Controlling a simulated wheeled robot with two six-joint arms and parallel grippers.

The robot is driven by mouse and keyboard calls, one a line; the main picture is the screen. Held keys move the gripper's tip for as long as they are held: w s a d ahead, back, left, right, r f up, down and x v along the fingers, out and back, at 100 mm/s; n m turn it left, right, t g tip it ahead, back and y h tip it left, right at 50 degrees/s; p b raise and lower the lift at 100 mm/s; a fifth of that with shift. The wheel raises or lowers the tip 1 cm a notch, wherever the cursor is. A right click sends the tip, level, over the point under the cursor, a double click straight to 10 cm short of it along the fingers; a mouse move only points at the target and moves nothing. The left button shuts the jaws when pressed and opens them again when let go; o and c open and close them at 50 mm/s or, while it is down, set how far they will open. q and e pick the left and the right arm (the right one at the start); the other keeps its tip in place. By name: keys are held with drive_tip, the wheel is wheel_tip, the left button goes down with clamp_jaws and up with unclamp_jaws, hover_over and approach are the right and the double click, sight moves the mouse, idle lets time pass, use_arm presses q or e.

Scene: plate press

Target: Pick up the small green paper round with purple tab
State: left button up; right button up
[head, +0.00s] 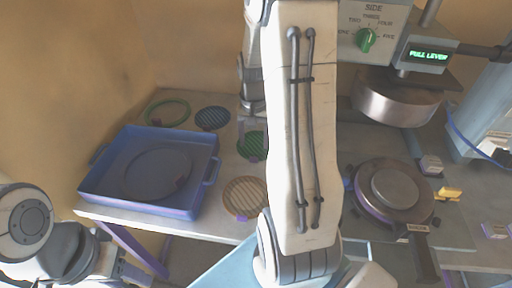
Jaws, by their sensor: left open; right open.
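The small green round (252,143) lies on the table just left of my large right arm link, which hides its right part. A small purple tab shows at its front edge. My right gripper (252,122) points down over this round; it is open, and its fingers are hard to make out against it. I cannot tell whether they touch it. My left gripper (135,272) is open and empty at the bottom left, low in front of the table.
A blue tray (205,186) with a dark disc stands at left. A green ring (167,113), a blue striped round (212,118) and a tan striped round (245,196) with a purple tab lie nearby. The press (397,95) and a round plate (395,188) with a handle stand at right.

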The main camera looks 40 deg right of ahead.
sight(254, 161)
drive_tip(key=f, duration=0.7)
drive_tip(key=shift+w+d, duration=0.15)
drive_tip(key=shift+w, duration=0.1)
drive_tip(key=shift+r, duration=0.1)
clamp_jaws()
